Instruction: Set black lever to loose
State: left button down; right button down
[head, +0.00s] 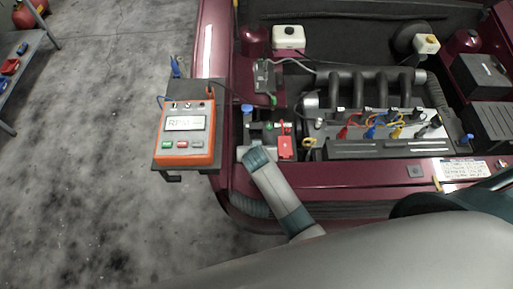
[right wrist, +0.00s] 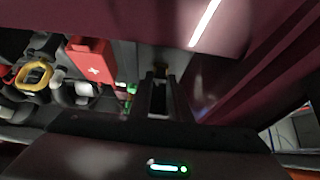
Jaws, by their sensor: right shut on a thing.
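My right gripper (right wrist: 159,82) is shut, with its two dark fingers close together on a small dark piece, which looks like the black lever. The lever is mostly hidden between the fingers, and I cannot make out its setting. In the head view my right arm reaches across the front of the car to the battery's left front corner, and its wrist hides the fingertips and lever. The red terminal cover (head: 286,148) sits just right of my wrist; it also shows, with a white plus, in the right wrist view (right wrist: 90,60). My left gripper is not in view.
An orange RPM meter (head: 186,133) rests on a dark tray left of the car. A yellow ring handle (head: 309,142) and the engine (head: 375,125) with coloured leads lie right of the battery. The maroon fender (head: 210,60) borders the bay.

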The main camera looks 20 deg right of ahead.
jog(key=shift+w+d+r+g+y, duration=0.15)
jog(key=shift+w+g+y, duration=0.15)
jog(key=shift+g, duration=0.45)
jog(key=shift+w+d+r+g+y, duration=0.1)
jog(key=shift+w+g+y, duration=0.1)
jog(key=shift+w+g, duration=0.4)
jog(key=shift+s+g, duration=0.2)
jog(key=shift+g, duration=0.05)
jog(key=c, duration=1.6)
grip_release()
jog(key=shift+c, duration=0.2)
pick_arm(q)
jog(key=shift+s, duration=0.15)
pick_arm(e)
jog(key=shift+w+r, duration=0.1)
